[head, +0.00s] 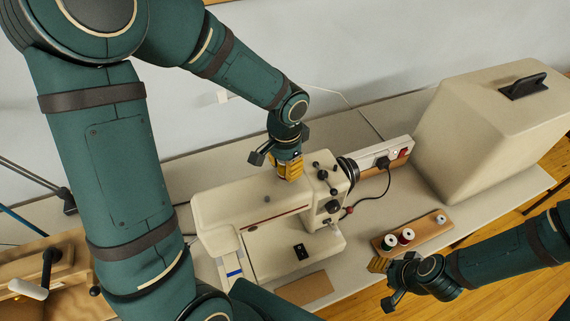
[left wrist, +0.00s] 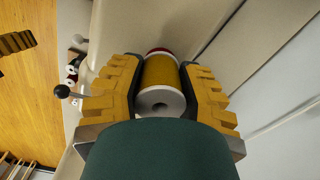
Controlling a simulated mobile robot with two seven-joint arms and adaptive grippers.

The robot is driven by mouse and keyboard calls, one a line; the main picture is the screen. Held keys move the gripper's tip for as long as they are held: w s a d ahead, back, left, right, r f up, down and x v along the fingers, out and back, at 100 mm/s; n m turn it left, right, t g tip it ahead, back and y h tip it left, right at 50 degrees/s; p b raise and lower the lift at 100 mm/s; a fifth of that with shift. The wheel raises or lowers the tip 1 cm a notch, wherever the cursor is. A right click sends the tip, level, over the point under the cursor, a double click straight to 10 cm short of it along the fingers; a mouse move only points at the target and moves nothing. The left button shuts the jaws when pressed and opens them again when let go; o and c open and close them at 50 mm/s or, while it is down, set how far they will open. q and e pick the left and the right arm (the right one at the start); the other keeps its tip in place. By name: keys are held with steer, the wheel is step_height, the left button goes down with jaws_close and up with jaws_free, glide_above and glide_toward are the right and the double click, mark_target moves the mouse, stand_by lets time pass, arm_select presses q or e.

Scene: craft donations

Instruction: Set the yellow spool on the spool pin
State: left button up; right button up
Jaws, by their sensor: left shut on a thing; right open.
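My left gripper (head: 289,168) is over the top of the cream sewing machine (head: 235,205), towards its right end. In the left wrist view the left gripper (left wrist: 160,88) is shut on the yellow spool (left wrist: 160,75), with its white end facing the camera. A red rim shows just beyond the spool's far end; I cannot tell whether they touch. The spool is hidden by the fingers in the head view. I cannot make out the spool pin in either view. My right gripper (head: 382,280) is open and empty near the table's front edge.
A large beige case (head: 475,130) stands at the right. Several dark knobs rise beside the left gripper. A black cord runs behind the handwheel (head: 348,170).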

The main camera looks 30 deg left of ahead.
arm_select(q)
steer(key=shift+f, duration=0.35)
steer(key=o, duration=0.9)
steer(key=shift+o, duration=0.2)
steer(key=shift+r, duration=0.1)
step_height(320, 180, up, 12)
